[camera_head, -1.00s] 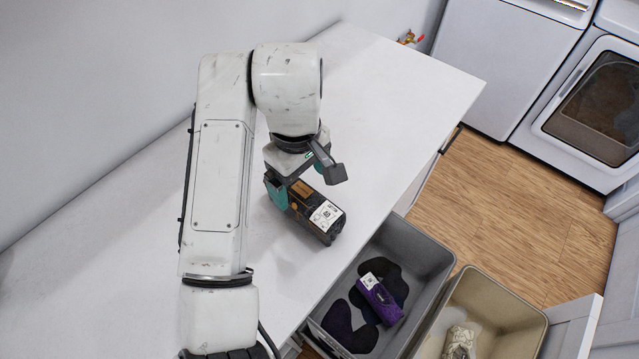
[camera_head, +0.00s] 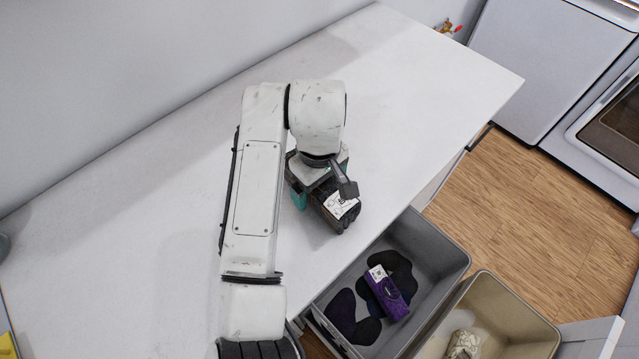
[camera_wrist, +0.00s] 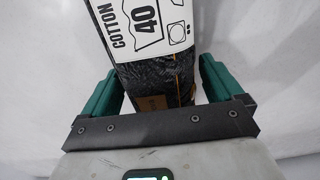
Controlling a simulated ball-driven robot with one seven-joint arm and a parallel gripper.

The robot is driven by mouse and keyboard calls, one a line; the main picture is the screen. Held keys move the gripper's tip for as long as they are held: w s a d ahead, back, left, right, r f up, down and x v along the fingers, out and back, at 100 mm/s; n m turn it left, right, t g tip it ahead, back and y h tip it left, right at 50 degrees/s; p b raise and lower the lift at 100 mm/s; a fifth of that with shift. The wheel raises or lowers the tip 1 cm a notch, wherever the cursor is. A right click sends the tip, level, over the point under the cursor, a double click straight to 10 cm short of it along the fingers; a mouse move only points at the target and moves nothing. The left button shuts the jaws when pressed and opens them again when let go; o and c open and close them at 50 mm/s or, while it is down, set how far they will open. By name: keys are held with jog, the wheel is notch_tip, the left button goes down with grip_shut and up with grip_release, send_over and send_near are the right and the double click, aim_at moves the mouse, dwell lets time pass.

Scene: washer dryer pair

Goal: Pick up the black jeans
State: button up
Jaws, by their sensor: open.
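The black jeans (camera_head: 345,212) are a dark folded bundle with a white care label, on the white countertop near its front edge. In the wrist view, the jeans (camera_wrist: 155,82) show a "COTTON 40" label, orange stitching and a brown patch. My gripper (camera_wrist: 158,76) is open, with one teal finger on each side of the bundle. In the head view my gripper (camera_head: 318,194) covers the rear of the jeans. I cannot tell whether the fingers touch the cloth.
The white countertop (camera_head: 420,75) is largely clear around the jeans. Below its front edge stands a grey bin (camera_head: 437,247) with dark clothes and a purple labelled item (camera_head: 387,295). A beige bin (camera_head: 520,315) beside it holds a pale item. White appliances (camera_head: 540,70) stand at upper right.

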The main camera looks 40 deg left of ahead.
jog(key=shift+f, duration=0.45)
jog(key=shift+r, duration=0.1)
jog(key=c, duration=1.5)
